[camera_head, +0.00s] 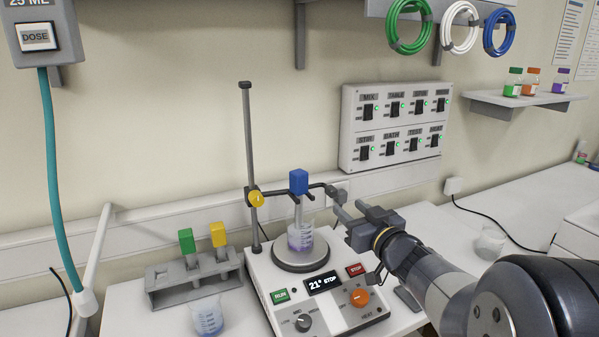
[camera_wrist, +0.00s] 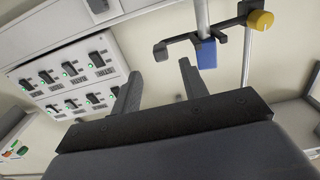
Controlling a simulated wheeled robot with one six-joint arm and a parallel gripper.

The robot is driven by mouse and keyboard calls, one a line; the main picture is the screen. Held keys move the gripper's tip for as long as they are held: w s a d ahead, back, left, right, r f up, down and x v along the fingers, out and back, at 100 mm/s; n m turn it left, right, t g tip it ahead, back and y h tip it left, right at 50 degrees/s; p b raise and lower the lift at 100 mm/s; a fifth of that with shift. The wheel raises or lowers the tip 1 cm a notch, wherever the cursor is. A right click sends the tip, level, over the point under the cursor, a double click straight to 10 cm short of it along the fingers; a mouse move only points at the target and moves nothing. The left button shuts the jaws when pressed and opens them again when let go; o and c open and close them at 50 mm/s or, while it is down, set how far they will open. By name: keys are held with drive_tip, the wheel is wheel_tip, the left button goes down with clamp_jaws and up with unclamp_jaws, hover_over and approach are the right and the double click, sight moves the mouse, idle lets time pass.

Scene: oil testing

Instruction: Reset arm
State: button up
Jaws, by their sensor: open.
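My gripper (camera_head: 352,215) is open and empty, to the right of the beaker on the hotplate in the head view. In the wrist view its two fingers (camera_wrist: 160,90) stand apart with only wall between them. The hotplate stirrer (camera_head: 262,284) shows "21° STOP" on its display. A beaker with purple liquid (camera_head: 300,238) stands on its plate. A blue-topped probe (camera_head: 298,182) is held by a clamp above the beaker; its blue top also shows in the wrist view (camera_wrist: 207,54), close to the right finger.
The stand's rod (camera_head: 248,130) and yellow knob (camera_head: 256,198) rise behind the hotplate. A grey rack (camera_head: 165,290) with green and yellow pieces stands left, near a blue-liquid beaker (camera_head: 207,317). A switch panel (camera_head: 392,125) is on the wall. Another beaker (camera_head: 489,243) stands right.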

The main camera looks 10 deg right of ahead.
sight(332, 188)
drive_tip(key=x, duration=0.9)
drive_tip(key=shift+w+p, duration=0.1)
drive_tip(key=shift+p, duration=0.25)
drive_tip(key=shift+r+p, duration=0.4)
drive_tip(key=shift+r, duration=0.45)
drive_tip(key=shift+f, duration=0.1)
